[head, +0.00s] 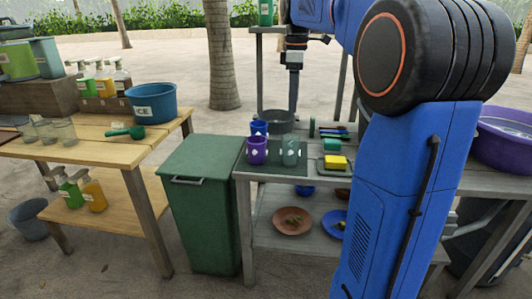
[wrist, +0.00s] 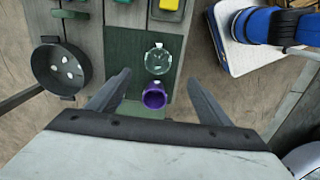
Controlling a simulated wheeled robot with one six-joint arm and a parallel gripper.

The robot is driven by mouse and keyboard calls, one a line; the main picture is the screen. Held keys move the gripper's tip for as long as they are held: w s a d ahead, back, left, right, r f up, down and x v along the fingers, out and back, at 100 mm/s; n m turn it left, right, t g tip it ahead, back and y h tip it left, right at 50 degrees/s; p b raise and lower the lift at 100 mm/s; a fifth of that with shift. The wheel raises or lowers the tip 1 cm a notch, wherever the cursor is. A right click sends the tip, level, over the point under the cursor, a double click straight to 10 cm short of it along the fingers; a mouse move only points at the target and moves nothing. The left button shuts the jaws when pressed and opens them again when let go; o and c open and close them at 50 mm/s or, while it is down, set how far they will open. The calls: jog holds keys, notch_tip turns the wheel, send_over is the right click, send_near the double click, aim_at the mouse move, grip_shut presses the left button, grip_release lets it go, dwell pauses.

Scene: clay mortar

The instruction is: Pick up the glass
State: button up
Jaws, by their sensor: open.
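The glass (head: 290,151) is clear and tinted green by the dark mat (head: 262,166) under it. It stands on the grey table, just right of a purple cup (head: 257,150). In the wrist view the glass (wrist: 158,60) is seen from above, beyond the purple cup (wrist: 154,96). My gripper (head: 294,68) hangs high above the back of the table in the head view. In the wrist view my gripper (wrist: 170,81) is open and empty, its fingers spread on either side of the line of cups. The fingers appear apart from both.
A dark bowl (wrist: 61,68) lies left in the wrist view. A blue cup (head: 259,127) stands behind the purple one. A yellow sponge (head: 336,161) lies right of the glass. More glasses (head: 65,131) stand on the wooden table; a green bin (head: 203,215) fills the gap.

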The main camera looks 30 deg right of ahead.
send_near(291, 144)
notch_tip(291, 144, down, 6)
jog(key=w+d, duration=0.1)
jog(key=w, duration=0.2)
jog(key=shift+s+d+f, duration=0.1)
jog(key=shift+d+f, duration=0.05)
jog(key=shift+f, duration=1.35)
jog(key=shift+d+f, duration=0.15)
jog(key=shift+f, duration=1.35)
jog(key=shift+c, duration=0.2)
jog(key=c, duration=1.2)
jog(key=shift+r, duration=0.15)
